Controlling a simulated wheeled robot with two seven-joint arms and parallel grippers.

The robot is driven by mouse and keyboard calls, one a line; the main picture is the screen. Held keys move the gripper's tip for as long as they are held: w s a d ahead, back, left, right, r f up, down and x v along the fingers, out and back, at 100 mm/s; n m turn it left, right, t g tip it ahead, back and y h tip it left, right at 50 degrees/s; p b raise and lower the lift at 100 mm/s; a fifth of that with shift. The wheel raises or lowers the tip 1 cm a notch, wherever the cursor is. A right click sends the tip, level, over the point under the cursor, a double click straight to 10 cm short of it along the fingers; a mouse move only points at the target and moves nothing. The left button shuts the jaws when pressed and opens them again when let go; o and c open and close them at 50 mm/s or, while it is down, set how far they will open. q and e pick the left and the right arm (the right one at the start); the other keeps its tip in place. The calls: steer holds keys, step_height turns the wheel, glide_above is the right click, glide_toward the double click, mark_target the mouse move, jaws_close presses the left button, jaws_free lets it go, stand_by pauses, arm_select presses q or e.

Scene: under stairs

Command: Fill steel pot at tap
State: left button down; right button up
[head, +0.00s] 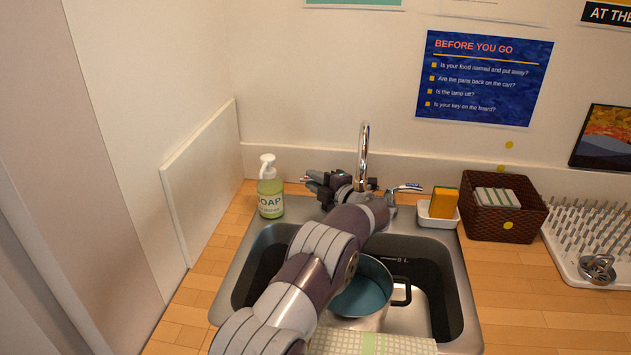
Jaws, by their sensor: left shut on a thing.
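The steel pot (388,270) stands in the sink (455,290), partly hidden by my left arm. Its inside looks blue, and I cannot tell whether that is water. Its black handle points right. The chrome tap (364,145) rises behind the sink. A tap lever (408,187) with a blue mark sticks out to the right of its base. My left gripper (325,187) is at the left side of the tap base, shut on what looks like the tap's left lever, mostly hidden by the fingers. No stream of water is clearly visible. My right gripper is out of view.
A soap bottle (270,190) stands left of the tap. A sponge (444,201) sits in a white dish to the right, beside a brown basket (490,228) and a spiked drying rack (590,240). A checked cloth (340,343) lies at the sink's front.

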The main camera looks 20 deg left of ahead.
arm_select(q)
steer(key=shift+s+d+n+g+y, duration=0.1)
steer(key=shift+s+n+g+y, duration=0.2)
steer(key=shift+n+g, duration=0.5)
steer(key=shift+s+d+n+g+y, duration=0.1)
steer(key=shift+n+g+y, duration=0.35)
steer(key=shift+g, duration=0.55)
steer(key=c, duration=1.1)
jaws_free()
steer(key=b+v, duration=0.1)
steer(key=v, duration=1.1)
steer(key=shift+s+d+r+b, duration=0.1)
steer(key=shift+s+d+b, duration=0.05)
steer(key=shift+d+b, duration=0.2)
